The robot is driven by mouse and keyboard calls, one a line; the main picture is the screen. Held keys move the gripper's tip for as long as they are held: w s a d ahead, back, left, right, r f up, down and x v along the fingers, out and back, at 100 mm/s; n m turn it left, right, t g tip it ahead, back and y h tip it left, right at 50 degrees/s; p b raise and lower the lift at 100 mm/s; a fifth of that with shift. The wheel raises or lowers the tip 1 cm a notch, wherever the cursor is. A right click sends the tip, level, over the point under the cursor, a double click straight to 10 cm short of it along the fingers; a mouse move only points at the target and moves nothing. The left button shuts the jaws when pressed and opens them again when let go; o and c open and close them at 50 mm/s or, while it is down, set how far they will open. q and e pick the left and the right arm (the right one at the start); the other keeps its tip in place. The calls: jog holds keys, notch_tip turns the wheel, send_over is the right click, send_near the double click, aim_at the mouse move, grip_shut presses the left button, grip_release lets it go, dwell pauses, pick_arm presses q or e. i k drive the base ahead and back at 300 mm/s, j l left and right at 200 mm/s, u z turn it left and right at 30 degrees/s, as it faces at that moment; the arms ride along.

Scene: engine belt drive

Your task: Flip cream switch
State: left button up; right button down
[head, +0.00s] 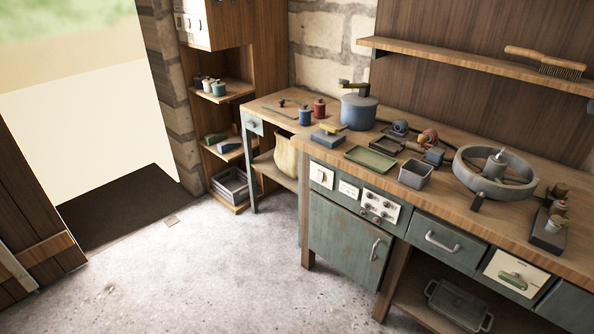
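A small cream switch plate (321,176) is set in the green front of the workbench, at its left end just under the wooden top. A raised piece shows in its middle, but it is too small to tell which way it is set. A narrow cream label plate (348,189) is to its right, then a cream panel with several dark knobs (380,207). Farther right a cream panel (493,263) bears a green handle (515,280). Neither of my grippers shows in the head view.
The workbench top (460,208) holds a blue pot (359,112), a green tray (370,159), a grey bin (415,174) and a large grey wheel (495,172). A cabinet door (345,238) is below the switch. The concrete floor (200,270) in front is clear.

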aim_at(321, 174)
jog(key=i+j, duration=0.7)
jog(key=i, duration=0.25)
jog(key=i+j+u, duration=0.1)
jog(key=i+j, duration=0.25)
jog(key=i, duration=0.1)
